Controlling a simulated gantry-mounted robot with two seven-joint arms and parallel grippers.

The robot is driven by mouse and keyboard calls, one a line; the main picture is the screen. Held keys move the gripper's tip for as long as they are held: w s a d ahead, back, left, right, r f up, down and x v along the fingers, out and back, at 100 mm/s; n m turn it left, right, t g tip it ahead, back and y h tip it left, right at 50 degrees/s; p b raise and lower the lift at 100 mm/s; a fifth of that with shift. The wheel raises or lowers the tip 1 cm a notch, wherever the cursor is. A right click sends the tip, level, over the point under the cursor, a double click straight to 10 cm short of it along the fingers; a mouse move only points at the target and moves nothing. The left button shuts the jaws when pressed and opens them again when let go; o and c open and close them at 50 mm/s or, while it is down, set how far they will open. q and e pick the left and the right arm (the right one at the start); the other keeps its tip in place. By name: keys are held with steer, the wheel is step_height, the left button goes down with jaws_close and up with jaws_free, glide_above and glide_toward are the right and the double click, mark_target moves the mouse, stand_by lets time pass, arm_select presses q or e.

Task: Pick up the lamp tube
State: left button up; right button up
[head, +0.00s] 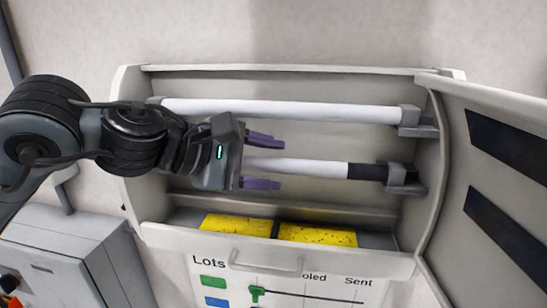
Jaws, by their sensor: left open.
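Two lamp tubes lie level, one above the other, inside an open pale cabinet (430,200). The upper tube (310,112) is white, its right end in a grey holder (411,117). The lower tube (310,168) is white with a dark section towards its right end, which sits in another grey holder (398,176). My left gripper (281,163) is open, its purple fingers pointing right, one above and one below the lower tube's line in the picture. I cannot tell whether they touch it. The gripper hides this tube's left part. My right gripper is out of view.
The cabinet door (480,110) stands open at the right, with dark strips on it. Yellow blocks (318,235) lie at the cabinet bottom behind a front panel with a handle (265,262). A "Lots" board (230,285) is below. A grey box (60,260) stands lower left.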

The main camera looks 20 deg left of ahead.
arm_select(q)
steer(key=c, duration=0.7)
steer(key=shift+c, duration=0.7)
steer(key=shift+r, duration=0.1)
